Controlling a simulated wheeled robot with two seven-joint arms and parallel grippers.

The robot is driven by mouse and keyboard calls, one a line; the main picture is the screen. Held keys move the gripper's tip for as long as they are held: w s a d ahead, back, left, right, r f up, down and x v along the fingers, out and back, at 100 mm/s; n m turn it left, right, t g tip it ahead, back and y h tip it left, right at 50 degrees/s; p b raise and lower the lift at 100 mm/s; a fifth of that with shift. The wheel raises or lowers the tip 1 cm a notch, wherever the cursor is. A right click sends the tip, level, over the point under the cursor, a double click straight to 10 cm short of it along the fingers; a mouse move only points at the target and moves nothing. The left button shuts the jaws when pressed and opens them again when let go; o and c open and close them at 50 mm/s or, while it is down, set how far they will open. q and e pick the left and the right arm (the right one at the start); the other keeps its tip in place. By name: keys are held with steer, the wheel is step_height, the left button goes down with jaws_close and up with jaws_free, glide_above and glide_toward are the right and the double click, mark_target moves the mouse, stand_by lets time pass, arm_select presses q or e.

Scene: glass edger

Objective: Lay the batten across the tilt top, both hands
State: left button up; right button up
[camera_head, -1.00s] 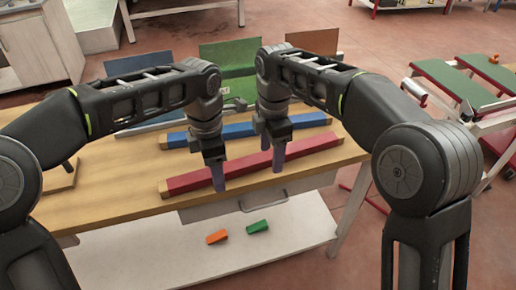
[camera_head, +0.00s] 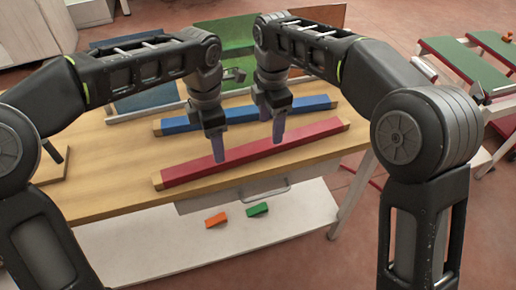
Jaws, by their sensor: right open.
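Two long battens with pale wooden ends lie on the wooden bench top: a red batten (camera_head: 250,152) nearer me and a blue batten (camera_head: 246,115) behind it. My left gripper (camera_head: 218,158) points down over the left-middle part of the red batten; I cannot tell whether its fingers are open or touching it. My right gripper (camera_head: 279,140) is open, fingers down, over the red batten right of its middle. A green-topped table with red edges (camera_head: 453,62), possibly the tilt top, stands at the right, partly cut off by the frame.
The wooden bench (camera_head: 105,180) has a drawer with a handle (camera_head: 265,191) at its front. An orange block (camera_head: 216,220) and a green block (camera_head: 257,210) lie on the white lower shelf (camera_head: 180,238). Coloured panels stand at the back. Red floor lies between bench and green table.

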mark_target(270, 142)
arm_select(q)
step_height(270, 142, down, 6)
arm_select(e)
step_height(270, 142, down, 6)
arm_select(q)
steer(key=shift+c, duration=0.5)
arm_select(e)
steer(key=shift+c, duration=0.5)
arm_select(q)
jaws_close()
arm_select(e)
jaws_close()
arm_select(q)
steer(key=shift+r, duration=0.1)
arm_select(e)
steer(key=shift+r, duration=0.1)
